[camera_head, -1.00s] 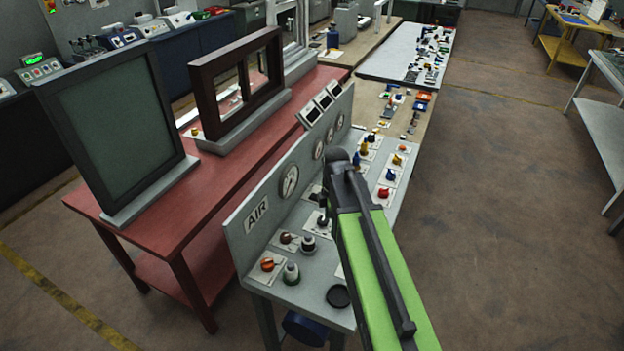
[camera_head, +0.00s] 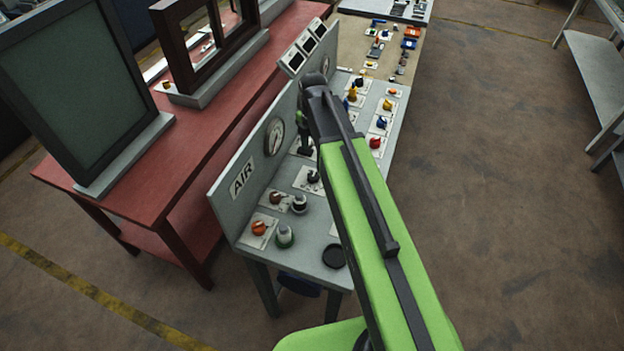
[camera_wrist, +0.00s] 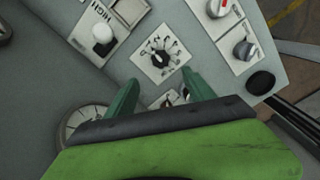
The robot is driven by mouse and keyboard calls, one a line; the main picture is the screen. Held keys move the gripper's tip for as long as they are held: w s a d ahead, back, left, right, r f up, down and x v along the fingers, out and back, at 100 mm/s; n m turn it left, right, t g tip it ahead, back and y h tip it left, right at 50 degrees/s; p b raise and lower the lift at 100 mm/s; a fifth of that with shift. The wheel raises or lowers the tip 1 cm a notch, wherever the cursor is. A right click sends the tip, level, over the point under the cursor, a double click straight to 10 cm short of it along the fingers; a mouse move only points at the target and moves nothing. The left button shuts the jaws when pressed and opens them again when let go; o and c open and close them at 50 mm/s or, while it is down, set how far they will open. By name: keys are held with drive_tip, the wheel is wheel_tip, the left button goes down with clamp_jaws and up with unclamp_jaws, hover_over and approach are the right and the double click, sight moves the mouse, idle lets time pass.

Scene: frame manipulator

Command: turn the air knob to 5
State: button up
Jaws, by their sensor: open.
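A black knob (camera_wrist: 160,58) sits on a white square plate with dial marks around it in the wrist view. The marks are too small to read. In the head view, a black knob (camera_head: 313,177) on a white plate stands on the grey bench, right of the AIR sign (camera_head: 242,180). My gripper (camera_wrist: 159,80) is open and empty. Its two green fingers point toward the dial plate, one on each side of the knob's line, apart from the knob. In the head view my gripper (camera_head: 304,140) is partly hidden by my arm.
A round gauge (camera_head: 274,137) is on the upright panel. Orange (camera_head: 259,228) and grey-green (camera_head: 285,237) knobs stand near the bench's front end, beside a black disc (camera_head: 333,256). More knobs lie beyond my arm.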

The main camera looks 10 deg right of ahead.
sight(313, 175)
wheel_tip(313, 175, down, 12)
drive_tip(key=b, duration=1)
drive_tip(key=shift+r, duration=0.1)
drive_tip(key=shift+c, duration=0.4)
